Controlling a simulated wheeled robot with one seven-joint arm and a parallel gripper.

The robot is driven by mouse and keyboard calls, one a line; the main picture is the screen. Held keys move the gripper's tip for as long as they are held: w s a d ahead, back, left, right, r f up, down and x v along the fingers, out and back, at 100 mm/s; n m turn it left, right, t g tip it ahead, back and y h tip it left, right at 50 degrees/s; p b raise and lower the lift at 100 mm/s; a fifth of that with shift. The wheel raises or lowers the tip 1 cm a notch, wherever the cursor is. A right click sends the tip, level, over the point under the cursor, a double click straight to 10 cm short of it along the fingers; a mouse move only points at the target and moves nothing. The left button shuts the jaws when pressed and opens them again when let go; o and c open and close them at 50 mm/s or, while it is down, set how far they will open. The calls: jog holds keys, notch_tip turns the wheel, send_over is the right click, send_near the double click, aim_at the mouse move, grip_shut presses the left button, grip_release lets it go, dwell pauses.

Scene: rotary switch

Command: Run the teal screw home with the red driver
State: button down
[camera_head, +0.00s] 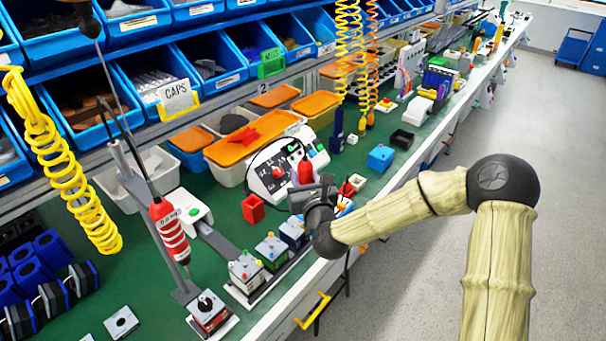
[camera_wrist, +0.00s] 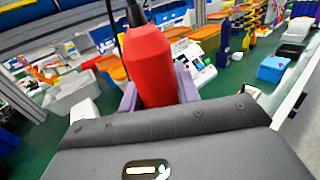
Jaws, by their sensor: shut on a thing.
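The red driver (camera_head: 305,172) is upright in my gripper (camera_head: 314,190), above the green bench near a white control panel. In the wrist view the same red driver (camera_wrist: 150,65) fills the middle, with a black top end and a dark cord rising from it. The lilac fingers of my gripper (camera_wrist: 157,88) press on both its sides. Its lower end and tip are hidden behind my gripper. I cannot make out the teal screw in either view.
A red-and-white tool (camera_head: 168,230) hangs at the left. Small switch boxes (camera_head: 245,272) line the front edge. A blue box (camera_head: 381,157) stands to the right. Blue bins (camera_head: 155,75) fill the rack behind.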

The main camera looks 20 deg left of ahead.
jog(key=c, duration=1.7)
grip_release()
grip_shut()
jog(key=shift+s, duration=0.1)
